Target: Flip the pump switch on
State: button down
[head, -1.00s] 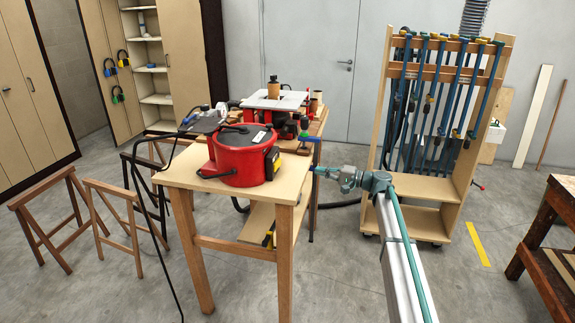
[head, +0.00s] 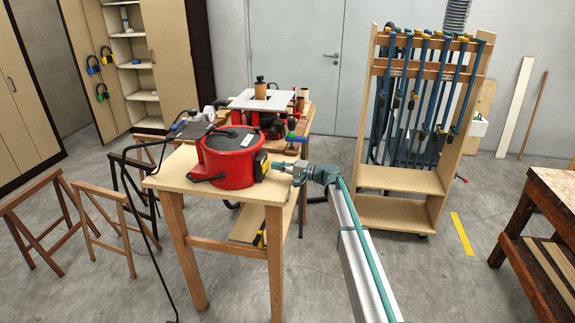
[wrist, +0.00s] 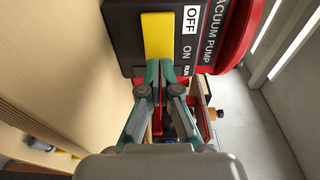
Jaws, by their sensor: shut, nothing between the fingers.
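The red vacuum pump (head: 228,158) stands on a small wooden table, and its red body also shows in the wrist view (wrist: 237,40). Its black switch box (wrist: 120,25) carries a yellow switch (wrist: 157,35) with a white OFF label and an ON label beside it. In the head view the yellow part (head: 265,166) faces my arm. My gripper (head: 276,165) is shut and empty at the pump's right side. In the wrist view my fingertips (wrist: 160,68) are together at the ON end of the switch; I cannot tell whether they touch it.
The wooden table (head: 165,178) lies under the pump, its top close beside my fingers in the wrist view. A second bench with a machine (head: 262,102) stands behind. A clamp rack (head: 400,180) is to the right, sawhorses (head: 100,200) to the left. A black cable hangs at the left.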

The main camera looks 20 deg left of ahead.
jog(key=shift+a, duration=0.5)
jog(key=shift+a+f, duration=0.1)
jog(key=shift+a+b, duration=0.15)
jog(key=shift+b, duration=0.55)
jog(key=shift+w+a+b, duration=0.1)
jog(key=shift+b, duration=0.2)
jog(key=w+d+b, duration=0.4)
jog(key=d+b, duration=0.1)
jog(key=d, duration=0.8)
jog(key=shift+d, duration=0.25)
